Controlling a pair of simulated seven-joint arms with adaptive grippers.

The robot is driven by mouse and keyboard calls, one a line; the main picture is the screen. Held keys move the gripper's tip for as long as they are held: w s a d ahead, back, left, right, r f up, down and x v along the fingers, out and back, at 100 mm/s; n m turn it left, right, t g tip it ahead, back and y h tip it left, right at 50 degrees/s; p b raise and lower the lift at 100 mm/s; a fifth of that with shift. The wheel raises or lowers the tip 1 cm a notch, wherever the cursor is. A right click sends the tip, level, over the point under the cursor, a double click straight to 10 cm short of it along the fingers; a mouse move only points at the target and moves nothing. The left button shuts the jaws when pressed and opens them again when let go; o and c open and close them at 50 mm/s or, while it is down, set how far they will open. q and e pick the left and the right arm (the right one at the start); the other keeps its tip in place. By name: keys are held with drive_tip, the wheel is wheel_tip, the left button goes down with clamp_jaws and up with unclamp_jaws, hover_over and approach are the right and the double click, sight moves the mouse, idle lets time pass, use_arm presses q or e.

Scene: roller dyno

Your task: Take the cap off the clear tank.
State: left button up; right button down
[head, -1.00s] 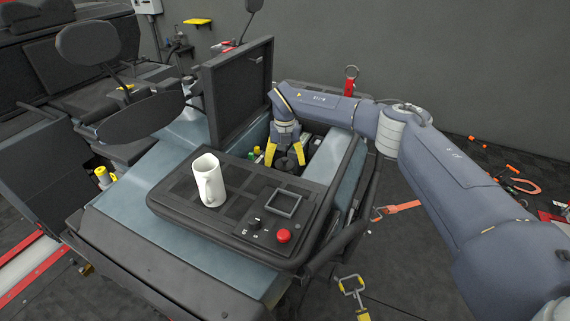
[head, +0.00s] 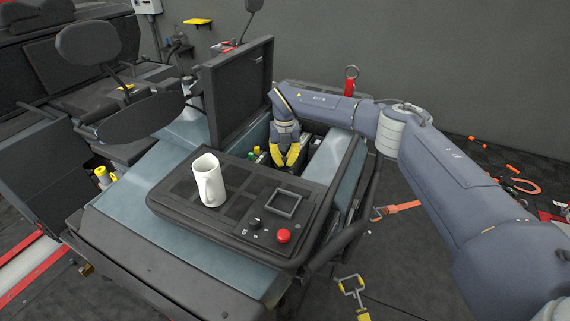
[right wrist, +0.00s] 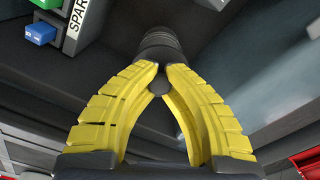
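My right gripper (head: 286,163) reaches down into the open bay behind the control panel. In the right wrist view its yellow fingers (right wrist: 160,76) are drawn together at the tips. A dark, ribbed round cap (right wrist: 160,42) shows just beyond the tips, and a small dark rounded part sits between them. The fingers look shut on this cap. The cap is hidden by the fingers in the head view. I cannot make out the clear tank's body in either view. My left gripper is not in view.
A raised dark lid (head: 238,95) borders the bay on the left. Green and blue blocks (right wrist: 41,31) lie at the upper left of the wrist view.

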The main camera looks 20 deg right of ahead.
sight(285, 158)
drive_tip(key=shift+r, duration=2.6)
